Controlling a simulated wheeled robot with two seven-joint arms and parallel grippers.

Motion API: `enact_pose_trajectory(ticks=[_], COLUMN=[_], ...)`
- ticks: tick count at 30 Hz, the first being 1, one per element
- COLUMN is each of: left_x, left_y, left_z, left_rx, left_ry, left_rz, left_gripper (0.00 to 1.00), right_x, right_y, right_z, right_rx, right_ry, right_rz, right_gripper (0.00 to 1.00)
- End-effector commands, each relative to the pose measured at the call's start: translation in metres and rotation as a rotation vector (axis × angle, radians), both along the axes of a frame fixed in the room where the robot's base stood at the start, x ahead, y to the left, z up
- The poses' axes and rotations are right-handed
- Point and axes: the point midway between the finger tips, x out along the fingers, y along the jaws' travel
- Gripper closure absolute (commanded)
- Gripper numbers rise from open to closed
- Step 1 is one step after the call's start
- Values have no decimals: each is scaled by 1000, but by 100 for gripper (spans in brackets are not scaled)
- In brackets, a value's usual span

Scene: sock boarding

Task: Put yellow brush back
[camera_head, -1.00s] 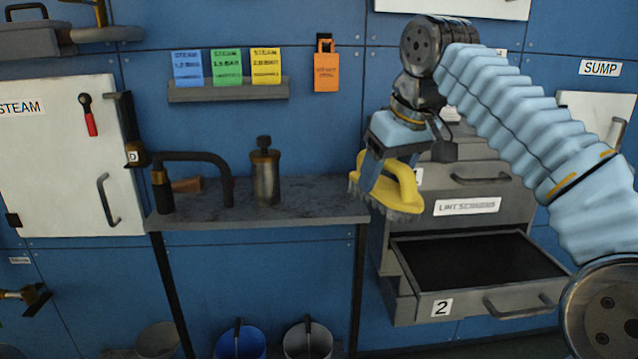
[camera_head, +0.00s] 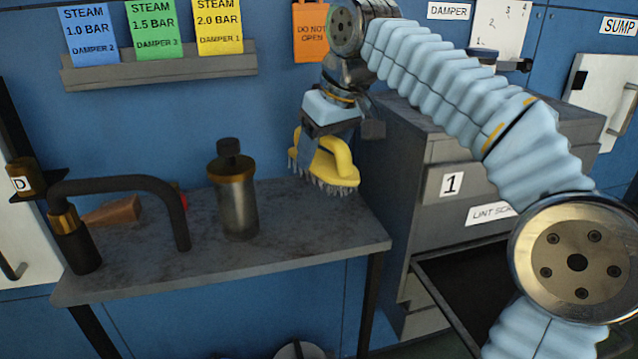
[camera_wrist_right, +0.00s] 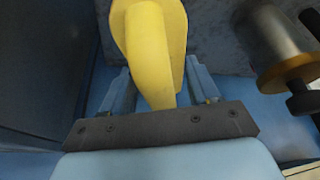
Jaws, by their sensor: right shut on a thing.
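The yellow brush (camera_head: 333,160) has a looped handle and grey bristles pointing down. My right gripper (camera_head: 326,145) is shut on its handle and holds it at the right end of the grey shelf table (camera_head: 290,250). I cannot tell whether the bristles touch the tabletop. In the right wrist view the yellow handle (camera_wrist_right: 150,50) sits between the two fingers of the gripper (camera_wrist_right: 155,90). My left gripper is not in view.
A metal canister (camera_head: 235,195) stands on the table left of the brush. A bent black pipe (camera_head: 125,185) and a brown wooden piece (camera_head: 112,213) are further left. A grey drawer cabinet (camera_head: 400,150) stands at the right, its lower drawer (camera_head: 480,290) open. Tabletop between canister and brush is clear.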

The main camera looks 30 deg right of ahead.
Motion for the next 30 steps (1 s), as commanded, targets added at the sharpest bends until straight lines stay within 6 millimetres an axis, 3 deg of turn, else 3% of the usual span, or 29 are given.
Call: enact_pose_trajectory(ticks=[11,22,23,27,30], left_x=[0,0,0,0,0], left_y=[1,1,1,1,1], left_z=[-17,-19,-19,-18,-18], left_rx=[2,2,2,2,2], left_ry=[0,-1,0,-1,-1], left_rz=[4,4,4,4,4], left_gripper=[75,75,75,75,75], right_x=[0,0,0,0,0], right_y=[0,0,0,0,0], right_z=[-54,-59,-59,-58,-58], right_rx=[0,0,0,0,0], right_ry=[1,0,0,0,0], right_rz=[0,0,0,0,0], right_gripper=[64,64,38,16,14])
